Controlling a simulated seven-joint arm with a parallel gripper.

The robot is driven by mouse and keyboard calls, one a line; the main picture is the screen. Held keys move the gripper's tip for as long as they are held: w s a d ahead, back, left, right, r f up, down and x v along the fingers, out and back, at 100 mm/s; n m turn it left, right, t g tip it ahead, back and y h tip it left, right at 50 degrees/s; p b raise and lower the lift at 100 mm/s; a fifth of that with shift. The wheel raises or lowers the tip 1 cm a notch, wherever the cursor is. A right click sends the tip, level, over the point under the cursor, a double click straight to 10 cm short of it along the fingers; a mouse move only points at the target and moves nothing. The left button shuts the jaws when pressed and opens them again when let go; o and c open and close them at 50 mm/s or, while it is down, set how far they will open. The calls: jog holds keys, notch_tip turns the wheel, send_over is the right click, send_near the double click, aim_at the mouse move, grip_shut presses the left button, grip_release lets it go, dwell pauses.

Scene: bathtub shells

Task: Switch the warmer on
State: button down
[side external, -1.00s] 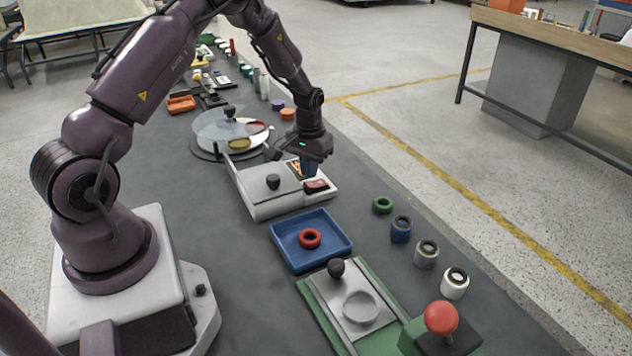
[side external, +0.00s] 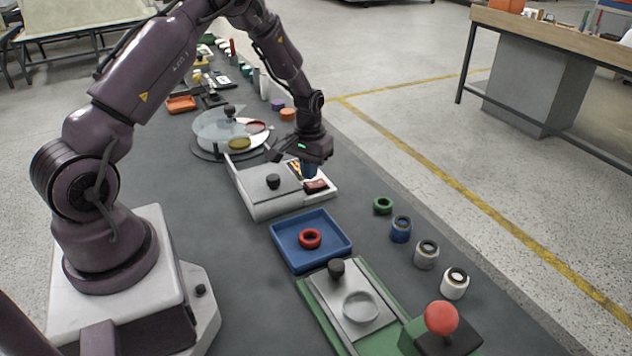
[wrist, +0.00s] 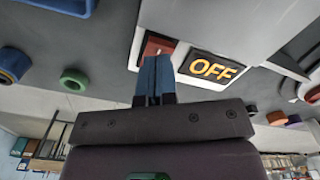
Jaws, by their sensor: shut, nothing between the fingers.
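The warmer (side external: 262,201) is a pale box with a grey sliding lid and a black knob (side external: 273,181). On its right end is a red rocker switch (side external: 316,186), also seen in the wrist view (wrist: 156,46). Beside the switch a dark display (wrist: 212,69) shows OFF in orange letters. My gripper (side external: 308,174) is shut and empty, with its blue fingers pointing down at the switch. In the wrist view the fingertips (wrist: 156,60) overlap the lower part of the switch. I cannot tell whether they touch it.
A blue tray (side external: 338,252) with a red ring (side external: 310,239) lies in front of the warmer. A round turntable with a clear cover (side external: 213,124) stands behind it. A green ring (side external: 383,206) and several jars line the right edge. A green station with a red button (side external: 441,318) is nearest.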

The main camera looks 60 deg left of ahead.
aim_at(310, 183)
jog(key=shift+f, duration=1.15)
dwell(0.4)
jog(key=shift+r, duration=3.55)
